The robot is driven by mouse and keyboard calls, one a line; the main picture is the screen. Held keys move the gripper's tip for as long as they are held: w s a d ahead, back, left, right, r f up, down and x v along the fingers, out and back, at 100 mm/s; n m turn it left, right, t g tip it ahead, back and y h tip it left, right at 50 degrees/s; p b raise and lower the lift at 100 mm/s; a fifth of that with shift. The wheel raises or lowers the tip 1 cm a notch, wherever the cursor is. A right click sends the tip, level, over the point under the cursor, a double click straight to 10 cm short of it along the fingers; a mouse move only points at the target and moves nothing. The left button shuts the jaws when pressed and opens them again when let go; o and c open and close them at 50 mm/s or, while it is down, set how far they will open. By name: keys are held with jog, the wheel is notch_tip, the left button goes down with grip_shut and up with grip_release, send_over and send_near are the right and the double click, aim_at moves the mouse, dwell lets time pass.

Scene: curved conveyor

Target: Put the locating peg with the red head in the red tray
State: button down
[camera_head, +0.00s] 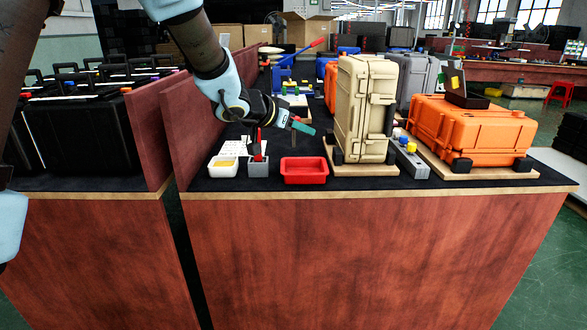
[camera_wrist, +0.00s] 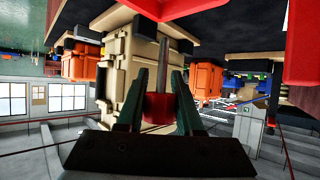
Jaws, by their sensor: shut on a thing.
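My gripper (camera_wrist: 158,100) is shut on the locating peg's red head (camera_wrist: 157,108). The peg's grey shaft (camera_wrist: 163,65) sticks out past the fingers, up in the wrist view, which looks upside down. In the head view my gripper (camera_head: 303,127) has teal fingers and hangs above the table, left of the beige case; the peg is hard to make out there. The red tray (camera_head: 304,179) lies on the table's front part, below my gripper and apart from it. A red surface at the top of the wrist view (camera_wrist: 165,8) appears to be this tray.
A grey block with an upright red piece (camera_head: 258,167) and a white tray with yellow inside (camera_head: 224,173) stand left of the red tray. A tall beige case (camera_head: 361,110) stands close on the right, with an orange case (camera_head: 465,132) beyond. A wooden partition (camera_head: 195,130) bounds the left.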

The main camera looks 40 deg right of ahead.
notch_tip(320, 180, down, 10)
jog(key=shift+r+b, duration=0.25)
jog(key=shift+b, duration=0.7)
jog(key=c, duration=0.6)
grip_release()
jog(key=shift+f, duration=0.1)
jog(key=shift+o, duration=0.2)
jog(key=shift+a+r, duration=0.15)
jog(key=shift+r, duration=0.05)
jog(key=v, duration=1.1)
jog(key=shift+a+r+p, duration=0.25)
jog(key=shift+a+p, duration=0.05)
jog(key=shift+p, duration=0.15)
